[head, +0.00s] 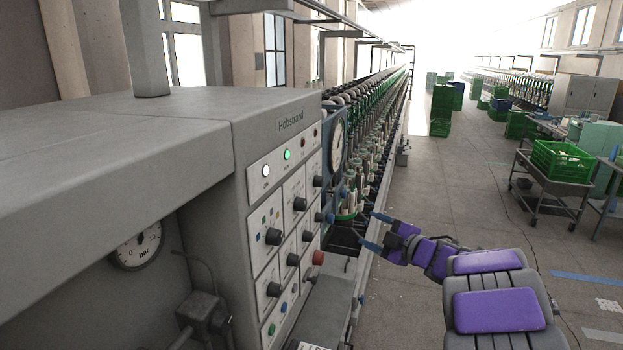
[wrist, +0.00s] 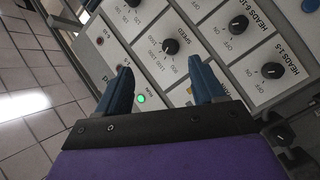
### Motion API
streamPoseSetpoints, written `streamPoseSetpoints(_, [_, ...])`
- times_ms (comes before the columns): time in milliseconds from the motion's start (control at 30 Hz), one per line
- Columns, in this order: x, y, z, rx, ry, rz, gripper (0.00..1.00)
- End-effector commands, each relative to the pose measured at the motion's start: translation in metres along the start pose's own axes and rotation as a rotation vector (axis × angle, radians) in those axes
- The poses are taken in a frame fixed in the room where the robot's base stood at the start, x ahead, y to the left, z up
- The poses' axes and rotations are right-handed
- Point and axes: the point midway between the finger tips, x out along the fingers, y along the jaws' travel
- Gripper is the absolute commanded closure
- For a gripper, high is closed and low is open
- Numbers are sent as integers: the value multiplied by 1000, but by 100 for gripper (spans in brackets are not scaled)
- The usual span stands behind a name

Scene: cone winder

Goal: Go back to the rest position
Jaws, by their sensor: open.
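My gripper (head: 372,231) is at the end of my purple and grey arm, in the aisle just right of the cone winder's control panel (head: 285,215) in the head view. Its two blue fingers are spread apart, with nothing between them. In the wrist view the open fingers of my gripper (wrist: 163,88) point at the panel face, with the speed knob (wrist: 170,46) and a lit green lamp (wrist: 141,99) beyond them. The fingertips look apart from the panel, though the exact distance is hard to tell.
The grey machine housing (head: 120,140) fills the left, with a pressure gauge (head: 138,248) below it. A red button (head: 318,257) sticks out from the panel. A trolley with a green crate (head: 562,160) stands at right. The floor aisle (head: 440,180) is mostly clear.

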Motion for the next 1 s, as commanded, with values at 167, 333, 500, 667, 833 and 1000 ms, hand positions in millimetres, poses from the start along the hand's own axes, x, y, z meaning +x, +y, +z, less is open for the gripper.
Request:
streamPoseSetpoints(167, [-29,33,32,54,-328,143,32])
streamPoseSetpoints(333, [-82,40,52,179,-618,259,32])
streamPoseSetpoints(500, [-142,9,57,366,-884,326,32])
streamPoseSetpoints(667, [-200,-53,47,585,-1112,325,32])
streamPoseSetpoints(833, [-253,-146,15,837,-1326,233,32])
streamPoseSetpoints(1000, [-297,-242,-35,1058,-1500,58,32])
